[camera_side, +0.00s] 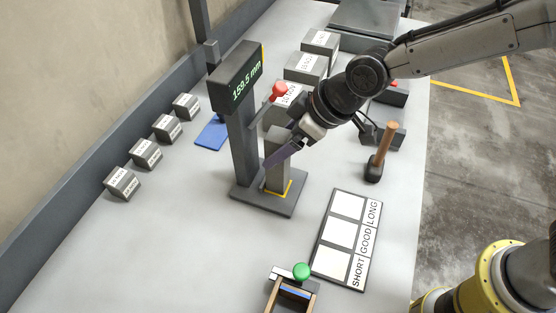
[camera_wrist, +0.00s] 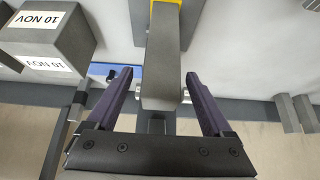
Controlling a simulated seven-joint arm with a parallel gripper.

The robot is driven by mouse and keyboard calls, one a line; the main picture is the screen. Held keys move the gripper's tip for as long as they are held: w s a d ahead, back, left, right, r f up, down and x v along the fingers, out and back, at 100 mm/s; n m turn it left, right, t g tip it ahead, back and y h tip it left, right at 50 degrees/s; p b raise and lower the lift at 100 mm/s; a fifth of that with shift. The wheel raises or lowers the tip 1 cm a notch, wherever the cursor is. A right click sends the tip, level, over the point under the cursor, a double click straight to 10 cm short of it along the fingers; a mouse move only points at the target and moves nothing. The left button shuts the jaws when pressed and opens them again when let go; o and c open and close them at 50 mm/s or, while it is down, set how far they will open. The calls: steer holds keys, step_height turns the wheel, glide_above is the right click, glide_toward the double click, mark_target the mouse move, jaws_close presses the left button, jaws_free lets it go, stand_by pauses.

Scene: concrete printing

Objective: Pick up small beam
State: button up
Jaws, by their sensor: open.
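The small beam (camera_side: 278,176) is a grey concrete bar standing upright on the base of the measuring stand (camera_side: 240,150), inside a yellow outline. The stand's display reads 159.5 mm. My gripper (camera_side: 281,156) reaches in from the upper right, with its purple fingers at the beam's upper part. In the wrist view, the beam (camera_wrist: 161,55) lies between the two open fingers of my gripper (camera_wrist: 160,75), with a visible gap on each side. The far finger is mostly hidden in the side view.
A sorting board (camera_side: 345,238) marked SHORT, GOOD and LONG lies to the right. A mallet (camera_side: 380,155) stands beyond it. A wooden mould (camera_side: 291,294) with a green knob is at the front. Several labelled blocks (camera_side: 146,152) line the left; larger ones (camera_side: 305,67) stand behind.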

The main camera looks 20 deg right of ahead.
steer(key=x, duration=0.5)
steer(key=shift+s+f, duration=0.1)
steer(key=shift+s, duration=0.05)
steer(key=shift+c, duration=0.2)
jaws_close()
stand_by(1.0)
steer(key=shift+r, duration=0.2)
